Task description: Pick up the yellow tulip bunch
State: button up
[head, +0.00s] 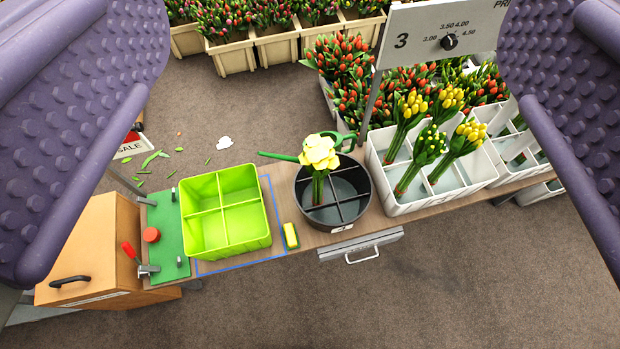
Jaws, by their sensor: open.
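Several bunches of yellow tulips stand in the divided white crate (415,203) at right. One bunch (410,108) is at the back left, another (447,103) at the back right, and one (467,138) at the front right. A greener-budded bunch (430,146) is at the front left. A pale yellow, wide-open bunch (319,154) stands in the round dark divided bucket (318,226); I cannot tell whether it is tulips. My gripper (330,120) is open, with purple studded pads wide apart at both picture sides. It holds nothing and is above and back from the flowers.
An empty lime-green divided bin (225,245) stands on the bench inside a blue outline. A yellow-green block (291,235) lies beside it. A price sign (443,38) rises behind the white crate. Red tulips (345,75) crowd behind. Open floor lies in front.

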aim_at(428, 149)
jog(key=z, duration=0.7)
jog(key=i+l, duration=0.4)
jog(key=l, duration=0.2)
jog(key=j+u, duration=0.05)
